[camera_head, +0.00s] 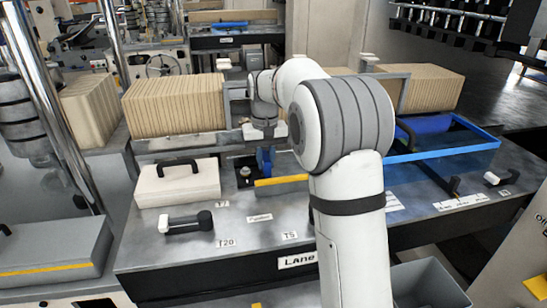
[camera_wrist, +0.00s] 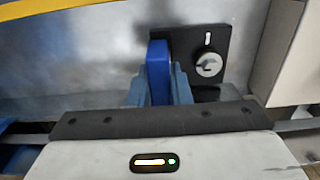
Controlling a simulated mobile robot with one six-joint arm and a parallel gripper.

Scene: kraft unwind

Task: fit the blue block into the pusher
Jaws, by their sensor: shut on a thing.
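The blue block (camera_wrist: 158,66) stands between the fingers of my gripper (camera_wrist: 159,90) in the wrist view. My gripper is shut on it. In the head view, the blue block (camera_head: 265,159) shows small beneath my wrist, above the metal bench. A black plate with a round metal knob (camera_wrist: 208,64) lies just right of the block in the wrist view and may be the pusher. The black part also shows left of the block in the head view (camera_head: 244,176). I cannot tell whether block and plate touch. My arm hides part of the bench behind.
A white box with a black handle (camera_head: 177,181) and a black-and-white handled tool (camera_head: 188,222) are at left on the bench. A row of brown cardboard sheets (camera_head: 178,106) stands behind. A yellow-edged grey part (camera_head: 281,181) is close by. A blue tray (camera_head: 445,158) is at right.

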